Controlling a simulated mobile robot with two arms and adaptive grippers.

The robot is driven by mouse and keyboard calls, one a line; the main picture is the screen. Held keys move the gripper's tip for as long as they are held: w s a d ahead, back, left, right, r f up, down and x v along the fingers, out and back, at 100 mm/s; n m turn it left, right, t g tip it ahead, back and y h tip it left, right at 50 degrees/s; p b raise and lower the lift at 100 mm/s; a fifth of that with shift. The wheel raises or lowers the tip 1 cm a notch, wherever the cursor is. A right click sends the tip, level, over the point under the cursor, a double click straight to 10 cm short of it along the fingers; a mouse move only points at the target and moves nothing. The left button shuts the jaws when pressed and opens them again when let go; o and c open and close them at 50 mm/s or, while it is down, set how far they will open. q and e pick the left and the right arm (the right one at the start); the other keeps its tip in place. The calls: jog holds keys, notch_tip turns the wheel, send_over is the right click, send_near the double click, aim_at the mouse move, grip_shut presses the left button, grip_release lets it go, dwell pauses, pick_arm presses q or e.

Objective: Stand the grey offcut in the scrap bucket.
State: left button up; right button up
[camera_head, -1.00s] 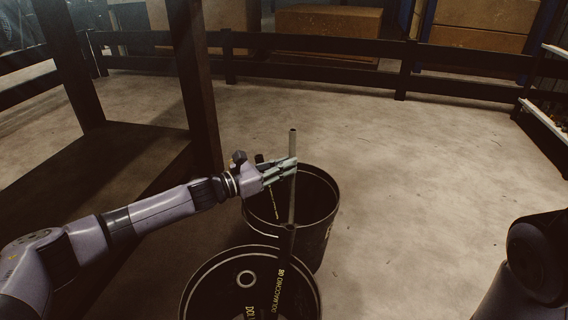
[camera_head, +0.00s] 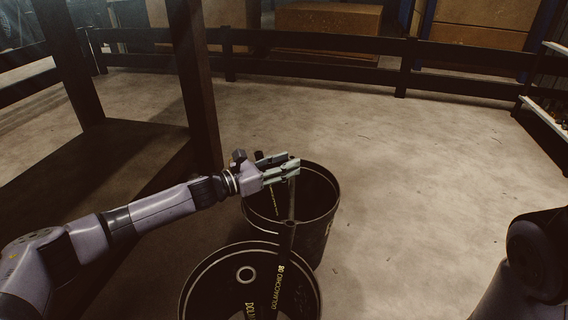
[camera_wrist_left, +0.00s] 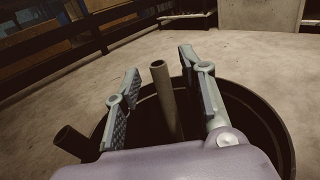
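The grey offcut (camera_head: 291,203), a slim tube, stands nearly upright in the far dark bucket (camera_head: 327,232). In the left wrist view the offcut (camera_wrist_left: 164,92) rises between the two fingers, with a gap on each side. My left gripper (camera_head: 289,162) is open around its top end; in the wrist view the gripper (camera_wrist_left: 160,68) shows spread fingers over the bucket (camera_wrist_left: 262,107). The offcut's foot is hidden inside the bucket. Which bucket is the scrap one, I cannot read. My right gripper is out of view.
A second dark bucket (camera_head: 191,287) with yellow lettering stands nearer. A dark tube (camera_head: 287,238) sticks up from it and also shows in the wrist view (camera_wrist_left: 75,142). A dark post (camera_head: 196,90) stands left of the buckets. The floor to the right is clear.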

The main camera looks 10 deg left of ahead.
pick_arm(q)
jog(key=v, duration=1.2)
dwell(0.7)
